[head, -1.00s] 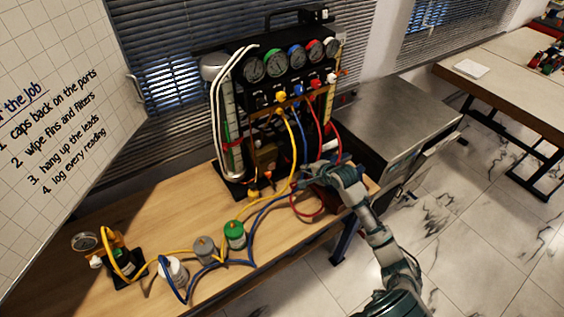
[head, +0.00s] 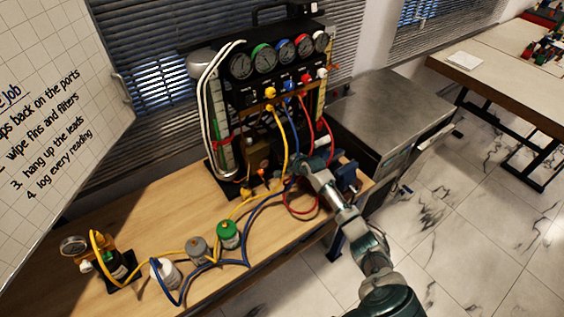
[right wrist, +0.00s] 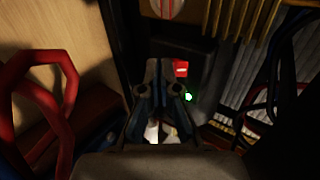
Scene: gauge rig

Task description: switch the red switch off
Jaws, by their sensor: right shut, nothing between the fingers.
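The red switch (right wrist: 181,69) shows in the right wrist view as a small red block with a pale mark, on a dark part of the rig. A small green light (right wrist: 189,97) glows just below it. My right gripper (right wrist: 159,68) is shut and empty, its fingertips just left of the switch in that picture; I cannot tell whether they touch it. In the head view my right gripper (head: 303,165) is at the lower right of the gauge rig (head: 238,98), among the hoses, and the switch is hidden there. My left gripper is not in view.
Red hoses (head: 318,128) hang beside my right gripper, and a red loop shows close in the wrist view (right wrist: 50,85). Yellow and blue hoses run across the wooden bench (head: 180,215) to several canisters. A metal cabinet (head: 385,110) stands right of the bench.

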